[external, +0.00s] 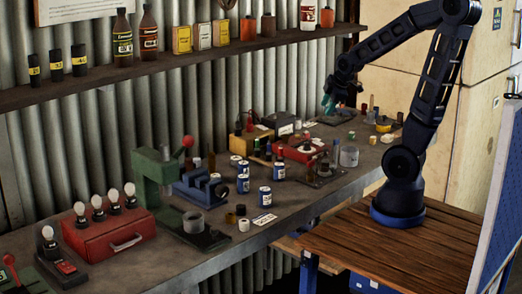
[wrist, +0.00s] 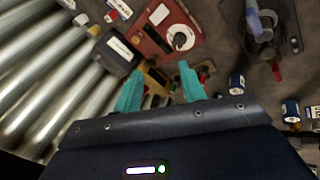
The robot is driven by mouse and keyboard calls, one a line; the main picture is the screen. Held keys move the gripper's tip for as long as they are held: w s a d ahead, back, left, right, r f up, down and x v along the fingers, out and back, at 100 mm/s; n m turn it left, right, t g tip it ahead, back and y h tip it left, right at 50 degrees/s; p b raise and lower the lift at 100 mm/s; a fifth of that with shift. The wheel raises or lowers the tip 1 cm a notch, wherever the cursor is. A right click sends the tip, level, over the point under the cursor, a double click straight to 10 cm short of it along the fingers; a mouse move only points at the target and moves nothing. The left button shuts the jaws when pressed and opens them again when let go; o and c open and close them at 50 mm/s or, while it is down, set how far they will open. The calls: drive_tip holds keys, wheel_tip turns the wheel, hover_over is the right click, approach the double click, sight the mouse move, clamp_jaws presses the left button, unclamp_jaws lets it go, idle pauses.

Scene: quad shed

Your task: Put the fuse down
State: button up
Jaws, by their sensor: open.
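My gripper (external: 329,104) is over the far part of the workbench, with teal fingers pointing down. In the wrist view my gripper (wrist: 161,68) has its two teal fingers spread apart. No held thing is visible between them; the bench with a yellow item (wrist: 156,78) shows behind the gap. I cannot single out the fuse in either view. Several small parts near the gripper are too small to tell apart.
The workbench (external: 310,203) is crowded. A red box with a dial (wrist: 160,22) and a dark labelled box (wrist: 120,48) lie near my gripper. Blue-and-white cans (external: 265,197) and a green press (external: 150,175) stand nearer. A shelf (external: 200,62) runs along the corrugated wall.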

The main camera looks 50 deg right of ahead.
drive_tip(key=s+a+r+m, duration=0.4)
drive_tip(key=s+m, duration=0.2)
drive_tip(key=s, duration=0.1)
drive_tip(key=s+a+r+m+g, duration=0.1)
drive_tip(key=s+a+r+m, duration=0.3)
drive_tip(key=s, duration=0.4)
drive_tip(key=shift+s+a+r+m, duration=0.2)
drive_tip(key=shift+a+r+m, duration=0.3)
drive_tip(key=shift+m, duration=0.4)
drive_tip(key=shift+o, duration=0.5)
drive_tip(key=shift+d, duration=0.1)
drive_tip(key=shift+w+d, duration=0.1)
